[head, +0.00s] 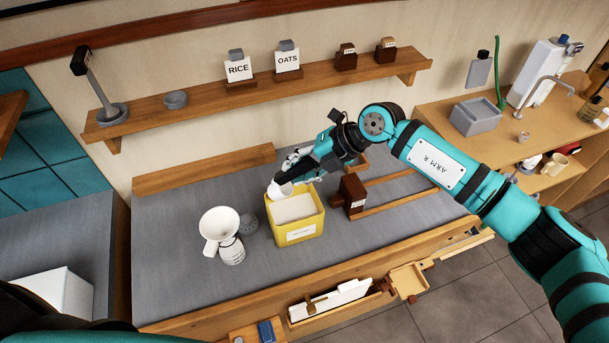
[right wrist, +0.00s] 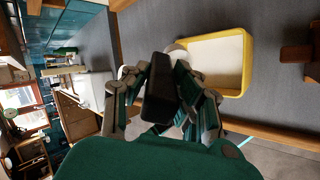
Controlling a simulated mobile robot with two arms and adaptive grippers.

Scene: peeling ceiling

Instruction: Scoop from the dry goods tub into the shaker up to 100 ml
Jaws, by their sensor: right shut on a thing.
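The yellow dry goods tub (head: 312,228) stands on the grey counter, filled with pale contents (head: 292,207). It also shows in the right wrist view (right wrist: 241,82). My right gripper (head: 290,177) is shut on the dark handle (right wrist: 160,92) of a white scoop (head: 279,190). The scoop's bowl is at the tub's back left corner; whether it carries anything is unclear. The shaker (head: 232,251) stands upright left of the tub, with a white funnel (head: 219,224) on top. Its fill level cannot be read. My left gripper is not in view.
A dark brown block (head: 352,194) stands right of the tub. The wall shelf (head: 205,103) holds RICE (head: 238,70) and OATS (head: 288,60) cards. The counter's left part is clear.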

